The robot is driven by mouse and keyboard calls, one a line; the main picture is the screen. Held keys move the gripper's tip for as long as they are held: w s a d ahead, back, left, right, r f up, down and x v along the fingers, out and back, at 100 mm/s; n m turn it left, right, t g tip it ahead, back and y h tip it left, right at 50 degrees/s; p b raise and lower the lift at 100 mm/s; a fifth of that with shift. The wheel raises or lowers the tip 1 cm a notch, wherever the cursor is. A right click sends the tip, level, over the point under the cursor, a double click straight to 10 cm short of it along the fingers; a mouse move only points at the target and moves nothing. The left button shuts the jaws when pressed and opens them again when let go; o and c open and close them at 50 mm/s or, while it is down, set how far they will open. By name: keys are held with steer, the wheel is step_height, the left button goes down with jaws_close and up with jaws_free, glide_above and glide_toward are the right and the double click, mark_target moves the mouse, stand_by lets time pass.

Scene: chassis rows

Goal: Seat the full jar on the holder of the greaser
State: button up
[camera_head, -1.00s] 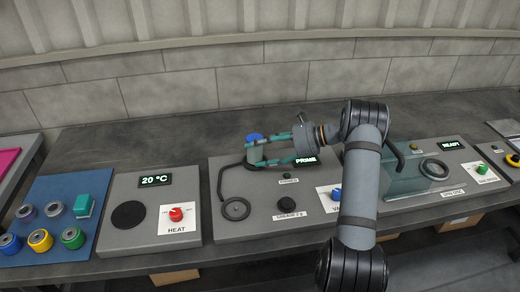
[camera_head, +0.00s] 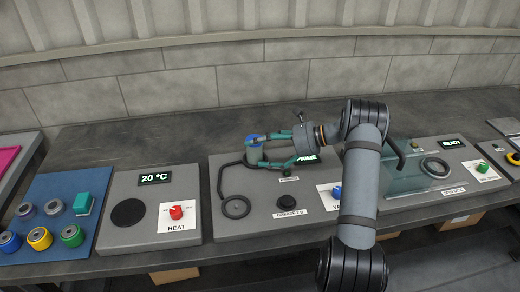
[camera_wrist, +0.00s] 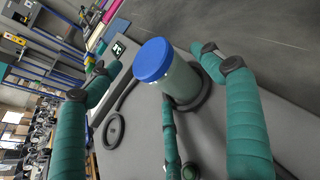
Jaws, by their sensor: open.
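The jar (camera_head: 254,154), a grey-green cylinder with a blue lid (camera_head: 255,138), stands upright on the greaser (camera_head: 225,178) at the back of its grey chassis. In the wrist view the jar (camera_wrist: 182,82) stands in a dark round ring, the holder (camera_wrist: 203,98); whether it is fully down in it I cannot tell. My gripper (camera_head: 262,149) is open, its teal fingers on either side of the jar. In the wrist view, gaps show between the jar and both fingers of my gripper (camera_wrist: 150,60).
A dark hose loops from the holder to a ring (camera_head: 235,207) on the greaser. A glass-guarded chassis (camera_head: 440,200) stands right. The bench behind is clear.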

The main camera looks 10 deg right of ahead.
steer(key=shift+d, duration=0.1)
steer(key=v, duration=1.2)
steer(key=shift+a, duration=0.25)
steer(key=x, duration=1)
steer(key=shift+w+a+f, duration=0.2)
steer(key=shift+a+f, duration=0.05)
steer(key=shift+a, duration=0.05)
